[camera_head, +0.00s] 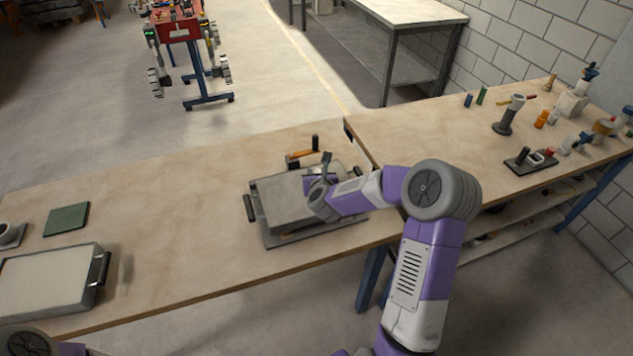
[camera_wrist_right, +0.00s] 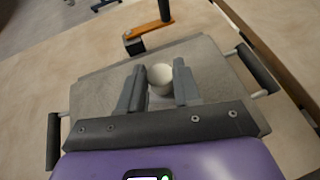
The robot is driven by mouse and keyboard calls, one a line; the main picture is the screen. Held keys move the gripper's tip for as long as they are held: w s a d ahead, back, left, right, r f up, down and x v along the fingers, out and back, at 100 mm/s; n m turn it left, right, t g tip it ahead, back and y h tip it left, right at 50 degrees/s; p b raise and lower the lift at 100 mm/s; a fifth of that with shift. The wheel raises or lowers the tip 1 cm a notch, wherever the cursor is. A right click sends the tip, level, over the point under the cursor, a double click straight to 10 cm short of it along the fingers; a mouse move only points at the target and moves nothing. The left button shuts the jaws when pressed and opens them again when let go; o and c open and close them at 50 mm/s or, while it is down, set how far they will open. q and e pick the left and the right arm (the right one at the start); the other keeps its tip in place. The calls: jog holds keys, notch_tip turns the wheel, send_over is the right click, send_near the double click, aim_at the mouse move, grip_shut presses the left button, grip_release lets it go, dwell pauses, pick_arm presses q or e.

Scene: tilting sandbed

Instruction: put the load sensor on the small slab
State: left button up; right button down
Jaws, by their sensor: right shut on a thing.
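My right gripper (camera_head: 309,185) is over the grey sandbed (camera_head: 278,206). In the wrist view its two fingers (camera_wrist_right: 159,86) are shut on a pale round piece (camera_wrist_right: 160,76), seemingly the load sensor, seen from above. The grey bed surface (camera_wrist_right: 98,96) lies below; I cannot tell whether the piece touches it. In the head view my wrist hides the piece. A flat dark green slab (camera_head: 66,219), perhaps the small slab, lies at the left of the bench. My left gripper is out of view.
The sandbed has a dark handle at each side. An orange-handled tool (camera_head: 303,153) with a black post is behind it. A pale tray (camera_head: 50,281) stands at front left, a small grey ringed part (camera_head: 9,234) behind it. The bench between is clear.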

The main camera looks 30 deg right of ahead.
jog(key=shift+f, duration=1.4)
jog(key=shift+f+b, duration=0.2)
jog(key=shift+b, duration=0.3)
jog(key=c, duration=0.8)
grip_release()
jog(key=shift+r, duration=0.1)
jog(key=shift+r+p, duration=0.25)
jog(key=shift+p, duration=0.2)
jog(key=v, duration=1.2)
jog(key=shift+f, duration=0.15)
